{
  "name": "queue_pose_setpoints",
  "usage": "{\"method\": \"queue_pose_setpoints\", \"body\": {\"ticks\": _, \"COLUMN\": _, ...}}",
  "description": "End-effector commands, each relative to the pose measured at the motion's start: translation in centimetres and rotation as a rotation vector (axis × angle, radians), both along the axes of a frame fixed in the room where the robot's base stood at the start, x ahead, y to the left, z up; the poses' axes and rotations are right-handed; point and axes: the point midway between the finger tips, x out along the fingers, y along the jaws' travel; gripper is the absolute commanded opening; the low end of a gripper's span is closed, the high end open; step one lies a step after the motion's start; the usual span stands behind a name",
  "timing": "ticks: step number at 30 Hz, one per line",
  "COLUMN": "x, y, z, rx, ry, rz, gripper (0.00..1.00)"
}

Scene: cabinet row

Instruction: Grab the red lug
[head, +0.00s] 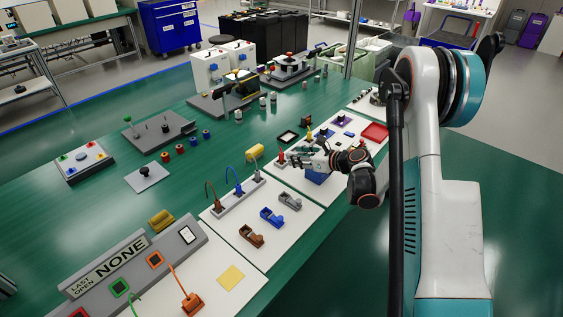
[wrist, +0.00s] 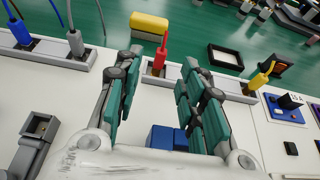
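The red lug (wrist: 162,50) stands upright in a pale strip beyond my fingertips in the wrist view. It appears between the two fingers, with clear space on both sides. In the head view the red lug (head: 282,157) is small, just left of my gripper (head: 297,155). My gripper (wrist: 161,75) is open, its two green-padded fingers spread apart with nothing between the pads. I cannot tell the exact distance from the fingertips to the lug.
A blue block (wrist: 168,138) lies below my gripper. A yellow lug (wrist: 261,76) stands to the right, and a grey lug (wrist: 75,42) and a blue one (wrist: 19,32) to the left. A yellow cylinder (wrist: 149,23) and a black-framed tray (wrist: 225,56) lie behind the strip.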

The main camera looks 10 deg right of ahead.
Motion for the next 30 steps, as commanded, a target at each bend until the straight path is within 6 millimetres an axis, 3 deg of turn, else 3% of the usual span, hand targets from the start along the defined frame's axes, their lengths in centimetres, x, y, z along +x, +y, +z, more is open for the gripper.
{"method": "queue_pose_setpoints", "body": {"ticks": 10, "x": 1.8, "y": 1.2, "z": -1.0, "rx": 0.000, "ry": 0.000, "rz": 0.001, "gripper": 0.37}}
{"method": "queue_pose_setpoints", "body": {"ticks": 18, "x": 4.6, "y": 3.1, "z": -2.6, "rx": 0.000, "ry": 0.000, "rz": 0.001, "gripper": 0.37}}
{"method": "queue_pose_setpoints", "body": {"ticks": 26, "x": 5.0, "y": 3.3, "z": -2.5, "rx": 0.000, "ry": 0.000, "rz": 0.000, "gripper": 0.37}}
{"method": "queue_pose_setpoints", "body": {"ticks": 30, "x": 4.9, "y": 3.3, "z": -2.5, "rx": 0.000, "ry": 0.000, "rz": 0.000, "gripper": 0.07}}
